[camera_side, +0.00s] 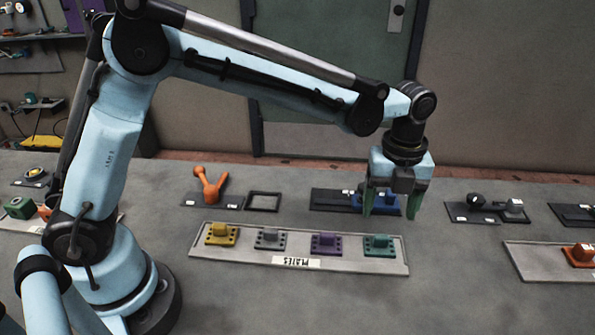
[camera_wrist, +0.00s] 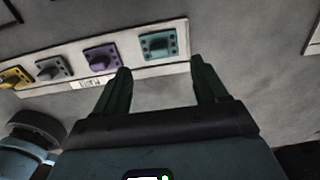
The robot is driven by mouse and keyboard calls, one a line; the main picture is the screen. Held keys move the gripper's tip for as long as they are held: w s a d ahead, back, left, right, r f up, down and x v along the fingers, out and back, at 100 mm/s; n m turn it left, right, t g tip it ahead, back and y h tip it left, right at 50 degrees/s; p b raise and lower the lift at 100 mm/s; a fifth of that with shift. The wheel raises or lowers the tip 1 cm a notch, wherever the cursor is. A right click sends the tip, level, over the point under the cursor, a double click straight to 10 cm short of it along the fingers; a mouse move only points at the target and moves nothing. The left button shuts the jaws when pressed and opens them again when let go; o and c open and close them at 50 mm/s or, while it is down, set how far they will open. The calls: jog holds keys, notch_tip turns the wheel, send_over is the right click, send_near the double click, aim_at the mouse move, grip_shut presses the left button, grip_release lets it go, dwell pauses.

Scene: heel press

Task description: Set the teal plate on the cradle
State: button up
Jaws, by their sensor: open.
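The teal plate (camera_side: 379,246), with a raised block on top, sits at the right end of the grey tray (camera_side: 225,256). The teal plate also shows in the wrist view (camera_wrist: 158,45), just beyond the fingertips. My gripper (camera_side: 391,210) is open and empty, pointing down above the table behind the teal plate. It also shows in the wrist view (camera_wrist: 160,68). No fixture is clearly marked as the cradle. A blue fixture (camera_side: 357,199) on a dark base (camera_side: 328,200) stands behind the tray, partly hidden by my gripper.
The tray also holds yellow (camera_side: 222,234), grey (camera_side: 270,239) and purple (camera_side: 326,244) plates. Behind it are an orange forked piece (camera_side: 210,187) and an empty black frame (camera_side: 263,201). Dark fixtures (camera_side: 487,208) and another tray (camera_side: 535,263) lie to the right. The table front is clear.

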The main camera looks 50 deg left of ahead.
aim_at(382, 236)
jog(key=shift+s+d+f, duration=0.1)
jog(key=shift+s+f, duration=0.05)
jog(key=shift+f, duration=1.95)
jog(key=shift+s+f, duration=0.1)
jog(key=shift+f, duration=2)
